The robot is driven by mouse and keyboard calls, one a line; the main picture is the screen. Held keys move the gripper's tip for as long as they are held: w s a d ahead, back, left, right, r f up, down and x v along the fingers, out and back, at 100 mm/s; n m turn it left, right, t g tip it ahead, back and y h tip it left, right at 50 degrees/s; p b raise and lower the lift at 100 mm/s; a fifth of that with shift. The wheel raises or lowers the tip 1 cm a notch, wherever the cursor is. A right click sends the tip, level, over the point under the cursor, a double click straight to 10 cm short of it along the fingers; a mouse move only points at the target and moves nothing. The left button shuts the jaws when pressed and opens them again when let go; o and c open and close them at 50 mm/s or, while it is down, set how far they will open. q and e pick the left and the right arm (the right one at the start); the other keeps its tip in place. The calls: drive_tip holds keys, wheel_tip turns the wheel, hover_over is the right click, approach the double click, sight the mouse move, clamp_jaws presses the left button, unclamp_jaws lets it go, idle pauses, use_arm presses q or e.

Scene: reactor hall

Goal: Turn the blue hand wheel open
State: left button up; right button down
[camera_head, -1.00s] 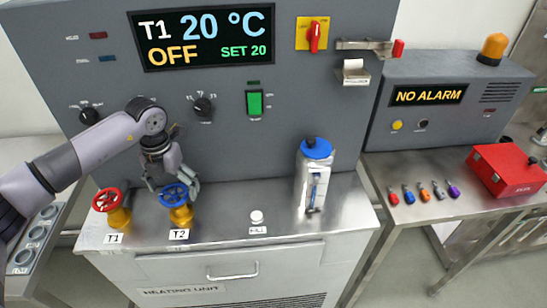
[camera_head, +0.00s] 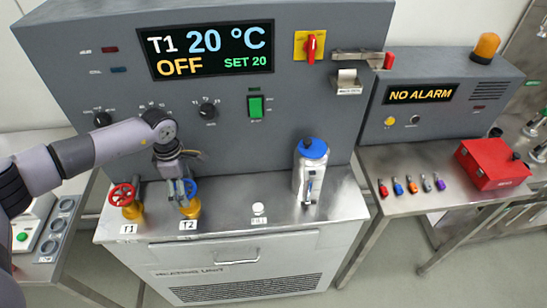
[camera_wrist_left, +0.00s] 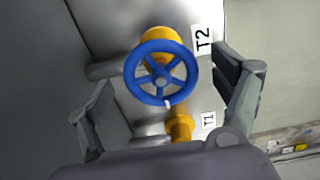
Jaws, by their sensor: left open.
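The blue hand wheel (camera_head: 193,186) sits on a yellow valve marked T2 on the steel top. In the left wrist view, the blue wheel (camera_wrist_left: 161,82) shows whole, with spokes and a small white mark on its near rim. My left gripper (camera_head: 181,196) is at the wheel and partly hides it in the head view. Its fingers are open, one on each side of the wheel in the left wrist view, with gaps between them and the rim. It holds nothing. My right gripper is not in view.
The red hand wheel (camera_head: 123,195) on valve T1 stands close on the left. A blue-capped container (camera_head: 311,172) and a white FILL knob (camera_head: 259,209) stand to the right. The upright panel with its display (camera_head: 207,50) rises behind. The steel top between T2 and the knob is clear.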

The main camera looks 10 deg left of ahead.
sight(186, 188)
use_arm(q)
drive_tip(key=shift+r+m+p, duration=0.3)
drive_tip(key=shift+m+p, duration=0.15)
drive_tip(key=shift+m, duration=0.25)
wheel_tip(186, 188, up, 2)
drive_tip(key=shift+r+b, duration=0.1)
drive_tip(key=shift+b, duration=0.9)
wheel_tip(186, 188, up, 14)
drive_tip(key=r+b, duration=0.1)
drive_tip(key=b, duration=0.4)
drive_tip(key=s+d+f+h, duration=0.1)
drive_tip(key=d+h, duration=0.4)
drive_tip(key=d, duration=0.8)
drive_tip(key=s+d+f+h, duration=0.1)
drive_tip(key=d+h, duration=0.4)
drive_tip(key=d, duration=0.8)
drive_tip(key=shift+s+f, duration=0.25)
drive_tip(key=shift+s, duration=0.3)
